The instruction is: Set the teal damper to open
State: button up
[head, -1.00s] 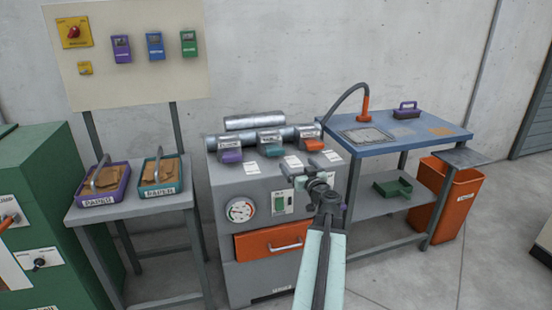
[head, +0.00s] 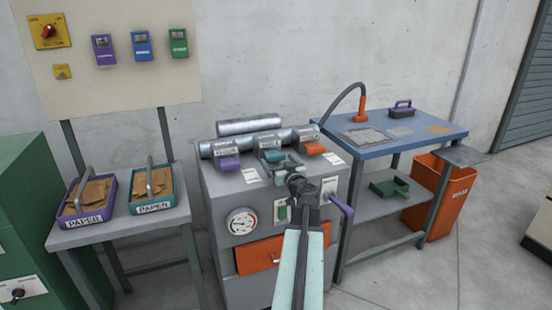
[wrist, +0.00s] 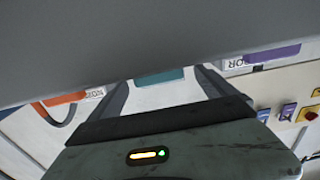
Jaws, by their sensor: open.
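The teal damper (head: 272,156) is the middle one of three coloured dampers on a metal pipe (head: 258,142) along the top of the grey machine (head: 225,200). My gripper (head: 288,168) is open and empty, just in front of and slightly right of it in the head view. In the wrist view the teal handle (wrist: 160,77) shows between my two spread fingers, partly cut off by a large grey surface; I cannot tell whether they touch it. The damper's label is too small to read.
The purple damper (head: 229,162) is left and the orange damper (head: 314,149) right, both close to the teal one. A purple lever (head: 341,203) sticks out at the machine's right side. Paper trays (head: 155,209) stand on a table at left; a blue bench (head: 385,146) stands right.

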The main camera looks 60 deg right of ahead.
aim_at(276, 159)
jog(key=x, duration=0.4)
jog(key=shift+s, duration=0.1)
grip_shut()
jog(key=v, duration=0.6)
jog(key=shift+f, duration=0.1)
grip_release()
